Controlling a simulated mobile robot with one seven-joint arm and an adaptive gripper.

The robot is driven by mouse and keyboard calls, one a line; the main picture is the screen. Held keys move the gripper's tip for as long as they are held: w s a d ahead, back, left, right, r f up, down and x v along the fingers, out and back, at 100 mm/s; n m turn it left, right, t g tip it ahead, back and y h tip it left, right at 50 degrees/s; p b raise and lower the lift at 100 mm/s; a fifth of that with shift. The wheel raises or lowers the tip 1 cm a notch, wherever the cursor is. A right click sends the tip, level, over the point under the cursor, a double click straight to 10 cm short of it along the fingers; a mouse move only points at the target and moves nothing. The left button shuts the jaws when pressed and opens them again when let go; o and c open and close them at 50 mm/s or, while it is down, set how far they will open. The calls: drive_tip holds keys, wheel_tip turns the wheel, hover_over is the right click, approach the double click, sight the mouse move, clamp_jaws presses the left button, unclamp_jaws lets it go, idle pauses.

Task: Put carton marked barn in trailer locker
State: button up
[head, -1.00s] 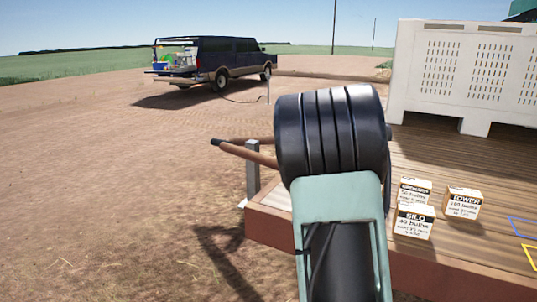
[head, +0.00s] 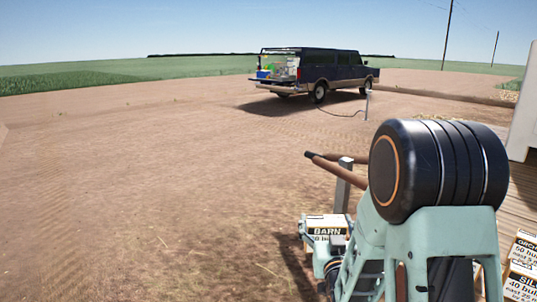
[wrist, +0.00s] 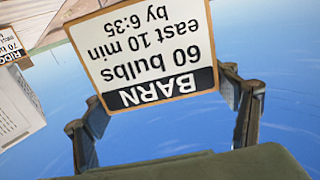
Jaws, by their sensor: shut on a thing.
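The barn carton (head: 325,226), a small white box with a black BARN label, is held off the ground at the lower middle of the head view, left of the wooden deck. My gripper (head: 325,250) is shut on it; arm links hide part of the hold. In the wrist view the carton (wrist: 150,50) shows upside down and tilted between the two fingers of my gripper (wrist: 165,120). Its text reads 60 bulbs, east 10 min, by 6:35. I cannot make out a trailer locker in either view.
A dark vehicle (head: 335,72) with an open, loaded rear stands far off on bare dirt. Cartons (head: 524,265) sit on the deck at lower right, with a white bin (head: 525,110) behind. Brown handles (head: 335,168) and a grey post (head: 344,185) stand near my arm. Open dirt lies left.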

drive_tip(key=shift+s+a+r+n+y, duration=0.15)
drive_tip(key=shift+a+y, duration=0.1)
drive_tip(key=shift+a, duration=0.35)
drive_tip(key=shift+s+a+f+n+y, duration=0.15)
drive_tip(key=shift+a+y, duration=0.1)
drive_tip(key=shift+a, duration=0.3)
drive_tip(key=shift+r, duration=0.1)
drive_tip(key=shift+d, duration=0.1)
drive_tip(key=s+d+r+m+g+h+b, duration=0.1)
drive_tip(key=d+m+h, duration=0.3)
drive_tip(key=d, duration=1.5)
drive_tip(key=s+d+r+m+g+h+b, duration=0.2)
drive_tip(key=d+h, duration=0.6)
drive_tip(key=d, duration=1.1)
wheel_tip(320, 180, up, 2)
drive_tip(key=m+g+b, duration=0.1)
drive_tip(key=m+g, duration=0.1)
drive_tip(key=m, duration=0.1)
drive_tip(key=shift+d+h, duration=0.3)
drive_tip(key=shift+h, duration=0.1)
drive_tip(key=shift+a, duration=0.1)
